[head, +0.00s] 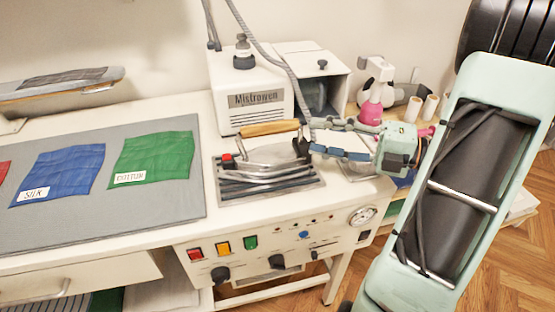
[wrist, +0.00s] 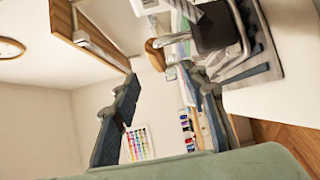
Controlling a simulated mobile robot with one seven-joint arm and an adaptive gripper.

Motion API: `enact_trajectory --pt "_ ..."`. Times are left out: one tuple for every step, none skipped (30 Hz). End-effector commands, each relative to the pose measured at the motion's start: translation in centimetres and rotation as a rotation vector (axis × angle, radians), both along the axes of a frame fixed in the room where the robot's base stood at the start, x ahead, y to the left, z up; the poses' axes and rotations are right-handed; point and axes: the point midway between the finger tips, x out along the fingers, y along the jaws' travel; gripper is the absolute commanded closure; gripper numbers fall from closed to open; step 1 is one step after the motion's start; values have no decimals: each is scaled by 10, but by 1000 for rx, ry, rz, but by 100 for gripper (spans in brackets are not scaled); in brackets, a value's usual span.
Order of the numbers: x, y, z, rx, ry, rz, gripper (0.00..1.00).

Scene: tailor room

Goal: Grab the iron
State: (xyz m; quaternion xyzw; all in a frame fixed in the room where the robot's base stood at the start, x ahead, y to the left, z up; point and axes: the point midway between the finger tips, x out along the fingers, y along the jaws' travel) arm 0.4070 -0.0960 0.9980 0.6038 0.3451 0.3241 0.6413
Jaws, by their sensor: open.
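The iron (head: 270,153) has a wooden handle (head: 270,128) and a grey metal body. It sits on a ribbed metal rest (head: 232,190) on the white worktable. Its dark rear end is close to my gripper's fingertips. My gripper (head: 312,136) is open, reaching in from the right, with one finger farther back and one nearer. In the wrist view, my gripper (wrist: 160,77) shows its two fingers apart with nothing held between them. The iron's handle end (wrist: 157,52) appears beyond the fingertips, and its dark part (wrist: 218,27) lies to the upper right. I cannot tell whether a finger touches the iron.
A white steam generator (head: 250,93) with a grey hose stands behind the iron. A pink-and-white bottle (head: 372,105) and thread spools (head: 412,108) stand behind my gripper. Blue (head: 60,172) and green (head: 155,157) cloths lie on a grey mat to the left.

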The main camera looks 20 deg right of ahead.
Motion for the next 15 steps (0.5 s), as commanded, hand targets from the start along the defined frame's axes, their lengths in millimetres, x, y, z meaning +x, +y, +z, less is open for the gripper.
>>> enact_trajectory --pt "1 4 2 38 0 0 60" --pt "3 7 4 53 -1 0 60" --pt "5 11 6 63 -2 2 60" --pt "7 15 6 67 -2 2 60" --pt "9 19 7 68 -3 2 60" --pt "13 25 6 67 -2 3 60" --pt "16 29 7 67 -2 4 60" --pt "18 33 6 66 -1 4 60" --pt "22 38 6 65 -1 3 60" --pt "24 41 6 65 -2 3 60" --pt "26 45 6 65 -2 3 60" --pt "29 48 6 64 -1 3 60" --pt "30 50 6 63 -1 2 60" --pt "31 51 6 63 -1 1 60" --pt "32 53 6 63 -1 1 60"
